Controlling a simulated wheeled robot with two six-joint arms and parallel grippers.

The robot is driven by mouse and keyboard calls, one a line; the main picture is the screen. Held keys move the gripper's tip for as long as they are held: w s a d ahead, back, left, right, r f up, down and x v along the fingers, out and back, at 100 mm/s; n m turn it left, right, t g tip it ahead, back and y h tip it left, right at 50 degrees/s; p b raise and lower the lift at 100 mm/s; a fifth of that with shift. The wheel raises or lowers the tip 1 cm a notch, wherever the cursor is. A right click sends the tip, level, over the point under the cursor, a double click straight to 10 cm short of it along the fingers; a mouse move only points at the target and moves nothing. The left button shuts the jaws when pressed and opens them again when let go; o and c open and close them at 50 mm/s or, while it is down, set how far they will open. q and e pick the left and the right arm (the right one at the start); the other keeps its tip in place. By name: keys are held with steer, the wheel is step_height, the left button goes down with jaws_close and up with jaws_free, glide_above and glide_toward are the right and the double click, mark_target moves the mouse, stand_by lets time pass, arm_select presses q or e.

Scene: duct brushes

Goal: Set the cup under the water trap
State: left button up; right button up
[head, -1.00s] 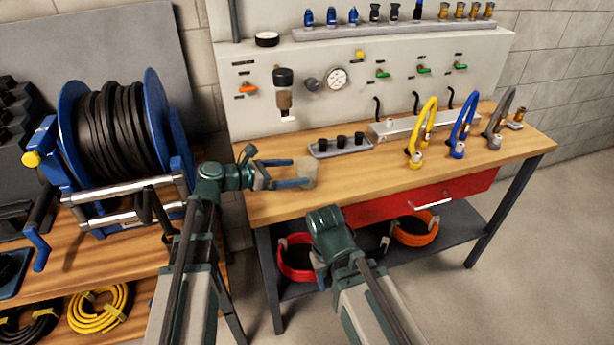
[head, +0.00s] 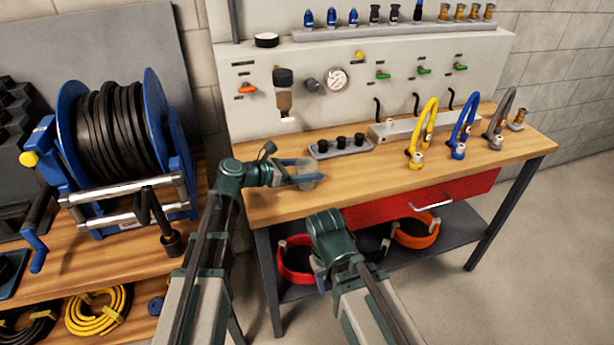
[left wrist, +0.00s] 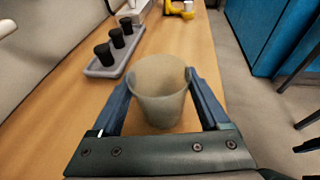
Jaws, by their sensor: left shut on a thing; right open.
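The cup (left wrist: 160,95), translucent and beige, is upright between the blue fingers of my left gripper (left wrist: 160,90) in the left wrist view. In the head view the cup (head: 307,183) shows at the ends of the fingers of my left gripper (head: 300,174), over the front left of the workbench. I cannot tell whether the cup touches the bench top. The water trap (head: 284,96), a dark-topped unit with a brownish bowl, is on the back panel, up and left of the cup. My right gripper (head: 318,280) is low in front of the bench, mostly hidden by its arm.
A grey tray (head: 352,151) with black cylinders stands behind the cup; it also shows in the left wrist view (left wrist: 100,68). Yellow, blue and grey hoses stand to the right. A blue hose reel (head: 70,180) stands left. Bare bench top (head: 370,180) lies right of the cup.

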arm_select(q)
steer(key=c, duration=0.4)
steer(key=shift+r, duration=0.1)
arm_select(e)
steer(key=shift+r, duration=0.1)
